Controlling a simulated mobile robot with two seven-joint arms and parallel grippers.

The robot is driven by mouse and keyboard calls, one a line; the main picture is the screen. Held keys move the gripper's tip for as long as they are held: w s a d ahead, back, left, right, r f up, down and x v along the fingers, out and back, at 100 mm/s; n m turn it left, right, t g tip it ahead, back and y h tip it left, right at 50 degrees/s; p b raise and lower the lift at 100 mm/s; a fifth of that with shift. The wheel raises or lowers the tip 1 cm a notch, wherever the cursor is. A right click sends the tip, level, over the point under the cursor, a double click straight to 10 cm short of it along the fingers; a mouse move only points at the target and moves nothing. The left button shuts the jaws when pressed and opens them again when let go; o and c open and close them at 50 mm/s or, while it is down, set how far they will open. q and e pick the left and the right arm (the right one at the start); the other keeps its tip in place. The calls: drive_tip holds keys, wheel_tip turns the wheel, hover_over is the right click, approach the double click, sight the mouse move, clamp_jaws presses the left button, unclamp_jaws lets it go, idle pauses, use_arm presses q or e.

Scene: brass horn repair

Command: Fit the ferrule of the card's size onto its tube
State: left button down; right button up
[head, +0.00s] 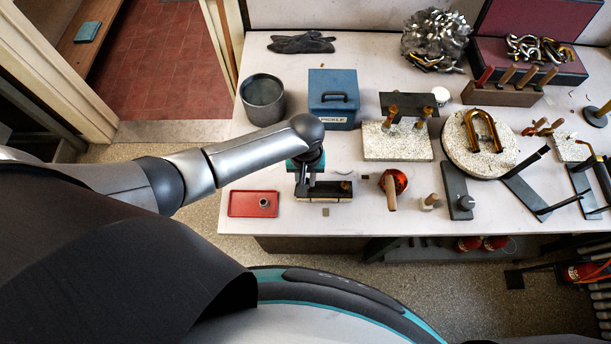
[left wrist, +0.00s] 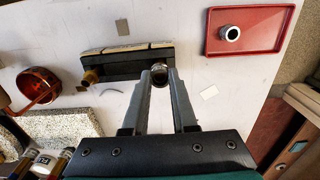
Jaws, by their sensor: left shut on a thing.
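My left gripper (head: 308,186) is over a long dark rack (head: 335,198) near the table's front edge. In the left wrist view its fingertips (left wrist: 159,72) are shut on a small silvery ring-shaped ferrule (left wrist: 159,79) at the end of the rack (left wrist: 125,64); I cannot tell whether it is clear of the rack. A brass ferrule (left wrist: 90,76) is at the rack's other end. Another silvery ferrule (left wrist: 230,33) sits in the red tray (left wrist: 270,12). Upright brass tubes (head: 391,112) stand at a speckled slab (head: 390,150). The card's writing is not readable. My right gripper is not in view.
A blue box marked PICKLE (head: 333,87) and a grey pot (head: 263,98) stand behind the gripper. A copper bowl with a wooden handle (head: 398,180) is right of the rack. A round slab (head: 461,160) carries a U-shaped brass tube (head: 483,127).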

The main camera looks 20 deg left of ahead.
use_arm(q)
drive_tip(key=shift+f, duration=0.1)
drive_tip(key=c, duration=0.6)
unclamp_jaws()
drive_tip(key=shift+o, duration=0.2)
drive_tip(key=o, duration=0.4)
wheel_tip(320, 180, up, 3)
drive_tip(key=shift+f+p, duration=0.2)
drive_tip(key=shift+p, duration=0.9)
drive_tip(key=shift+r, duration=2.25)
